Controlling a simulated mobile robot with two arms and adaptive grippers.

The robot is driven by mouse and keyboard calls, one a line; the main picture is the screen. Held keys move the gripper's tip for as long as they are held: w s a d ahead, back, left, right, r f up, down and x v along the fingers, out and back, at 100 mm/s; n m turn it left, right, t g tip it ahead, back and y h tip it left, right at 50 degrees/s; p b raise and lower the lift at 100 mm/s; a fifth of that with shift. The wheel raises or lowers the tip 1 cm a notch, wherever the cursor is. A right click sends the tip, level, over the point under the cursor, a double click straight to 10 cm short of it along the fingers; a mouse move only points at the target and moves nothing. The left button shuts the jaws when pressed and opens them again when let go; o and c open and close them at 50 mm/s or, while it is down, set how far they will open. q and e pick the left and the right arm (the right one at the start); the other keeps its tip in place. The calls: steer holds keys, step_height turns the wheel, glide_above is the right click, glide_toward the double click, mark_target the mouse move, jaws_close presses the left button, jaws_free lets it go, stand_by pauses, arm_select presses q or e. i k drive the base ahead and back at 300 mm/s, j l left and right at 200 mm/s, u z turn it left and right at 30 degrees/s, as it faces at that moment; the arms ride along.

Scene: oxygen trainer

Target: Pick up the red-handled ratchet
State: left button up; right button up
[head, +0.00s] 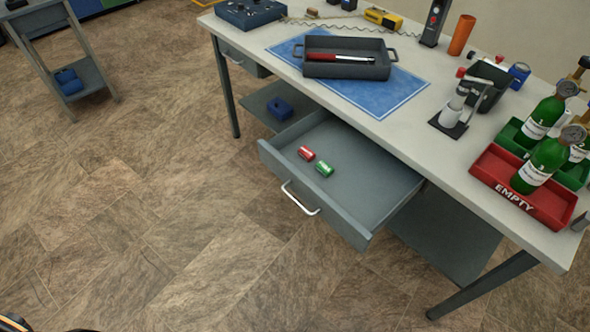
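The red-handled ratchet (322,58) lies across a dark grey tray (345,72) on the workbench. Its red handle is at the left and its metal shaft points right. The tray has a loop handle at each end and sits on a blue mat (375,98). Neither of my grippers can be made out in the head view; only a small dark part with an orange edge shows at the bottom left corner.
An open drawer (350,190) juts from the bench front, holding a red cylinder (306,153) and a green one (324,169). A small side table (88,78) stands at left. The floor between is clear.

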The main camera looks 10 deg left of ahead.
mark_target(370, 60)
steer(key=i+j+z, duration=0.2)
steer(key=z, duration=0.2)
steer(key=i+j+z, duration=0.15)
steer(key=z, duration=0.25)
steer(key=i+j+z, duration=0.1)
steer(key=j, duration=0.3)
steer(key=i+j, duration=0.25)
steer(key=j, duration=0.15)
steer(key=i+j+z, duration=0.15)
steer(key=j, duration=0.25)
steer(key=i+j, duration=0.15)
steer(key=j, duration=0.3)
steer(key=i+j+z, duration=0.15)
steer(key=j, duration=0.25)
steer(key=i+j, duration=0.1)
steer(key=j, duration=0.35)
steer(key=z, duration=0.05)
